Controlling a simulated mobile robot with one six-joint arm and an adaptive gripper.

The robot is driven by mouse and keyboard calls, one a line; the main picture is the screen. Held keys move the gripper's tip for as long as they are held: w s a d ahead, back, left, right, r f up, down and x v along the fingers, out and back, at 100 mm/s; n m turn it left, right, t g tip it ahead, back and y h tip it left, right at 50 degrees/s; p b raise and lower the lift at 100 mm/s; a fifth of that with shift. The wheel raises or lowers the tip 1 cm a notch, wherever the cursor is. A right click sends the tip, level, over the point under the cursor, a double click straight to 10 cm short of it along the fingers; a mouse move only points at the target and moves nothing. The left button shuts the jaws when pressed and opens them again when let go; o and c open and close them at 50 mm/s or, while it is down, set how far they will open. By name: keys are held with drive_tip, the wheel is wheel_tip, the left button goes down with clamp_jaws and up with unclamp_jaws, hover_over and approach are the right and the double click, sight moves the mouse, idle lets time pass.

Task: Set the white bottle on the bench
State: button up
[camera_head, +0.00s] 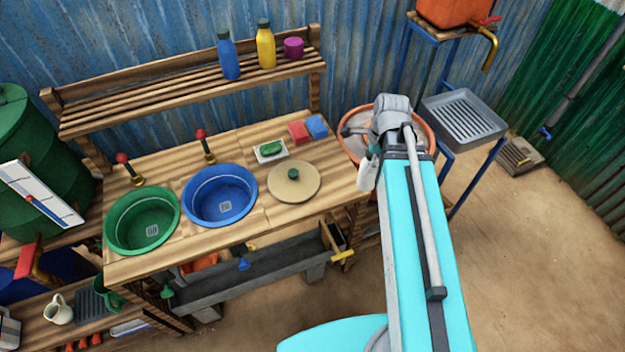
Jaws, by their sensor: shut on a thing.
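My gripper (374,150) is past the end of my turquoise arm, near the right end of the bench, and is partly hidden by the arm's wrist. It is shut on the white bottle (366,174), which hangs slightly tilted below the wrist. The wooden bench (325,158) holds a green basin (112,232), a blue basin (190,207) and a round lid (293,188).
Two taps stand behind the basins. The orange tub (431,134) is right of the bench. Bare wood shows around the lid.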

drive_tip(key=shift+w, duration=0.1)
drive_tip(key=w+a+f+b, duration=0.4)
drive_tip(key=w+f+b, duration=0.5)
drive_tip(key=w, duration=0.3)
drive_tip(key=shift+w, duration=0.25)
drive_tip(key=shift+f, duration=0.1)
idle(0.3)
drive_tip(key=shift+w+a+f+b, duration=0.1)
drive_tip(key=shift+w+f+b, duration=0.1)
drive_tip(key=shift+f+b, duration=0.8)
drive_tip(key=shift+w+a+f+b, duration=0.1)
drive_tip(key=shift+w+f+b, duration=0.05)
drive_tip(key=shift+f+b, duration=0.85)
drive_tip(key=o, duration=1.3)
